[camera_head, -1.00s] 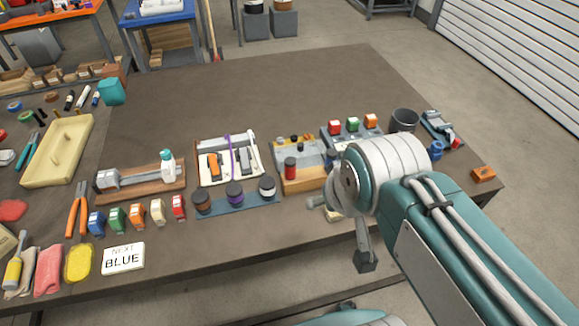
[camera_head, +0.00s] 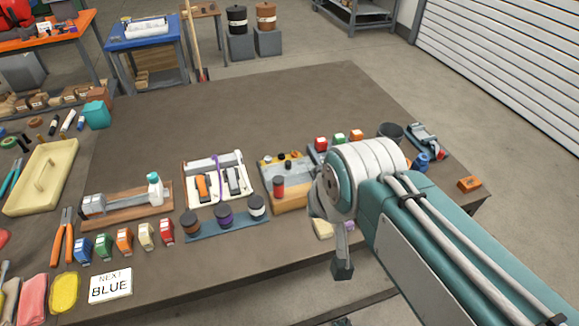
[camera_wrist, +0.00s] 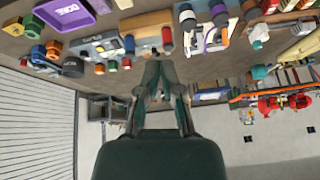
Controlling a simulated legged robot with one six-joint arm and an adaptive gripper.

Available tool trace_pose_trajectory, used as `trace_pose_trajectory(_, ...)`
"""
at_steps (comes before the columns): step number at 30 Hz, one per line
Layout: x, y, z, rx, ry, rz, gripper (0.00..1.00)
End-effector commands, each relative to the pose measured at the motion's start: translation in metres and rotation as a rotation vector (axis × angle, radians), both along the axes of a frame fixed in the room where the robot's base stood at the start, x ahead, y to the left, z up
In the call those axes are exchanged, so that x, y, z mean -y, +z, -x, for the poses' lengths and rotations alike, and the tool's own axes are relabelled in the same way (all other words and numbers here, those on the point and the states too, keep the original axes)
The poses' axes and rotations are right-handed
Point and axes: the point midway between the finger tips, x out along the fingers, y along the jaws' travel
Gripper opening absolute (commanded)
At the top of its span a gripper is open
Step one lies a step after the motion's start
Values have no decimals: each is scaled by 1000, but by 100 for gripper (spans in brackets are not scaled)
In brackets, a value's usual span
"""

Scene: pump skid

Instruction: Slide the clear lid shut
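A white tray-like box (camera_head: 232,194) stands mid-table in the head view, with an orange and a dark block, a purple strap and a grey bar along its back. It also shows upside down at the top of the wrist view (camera_wrist: 188,48). I cannot pick out a clear lid for certain. My gripper (camera_wrist: 160,70) has its fingers drawn together, with nothing visible between them. In the head view my gripper hangs at the table's front edge, right of the box and apart from it; its tips are partly hidden.
Three dark-lidded jars (camera_head: 224,219) stand in front of the box. A white bottle (camera_head: 155,189) is to the left. The table's back half (camera_head: 250,110) is clear.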

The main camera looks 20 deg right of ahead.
Motion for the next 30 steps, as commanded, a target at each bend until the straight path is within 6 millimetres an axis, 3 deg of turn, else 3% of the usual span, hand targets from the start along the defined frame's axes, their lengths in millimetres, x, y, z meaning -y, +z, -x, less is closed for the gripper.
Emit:
trace_pose_trajectory(8, 10, -3, -54, -65, -467, -263, 0)
trace_pose_trajectory(17, 29, -21, -114, -135, -1000, -532, 0)
trace_pose_trajectory(30, 74, -74, -197, -235, -1819, -883, 0)
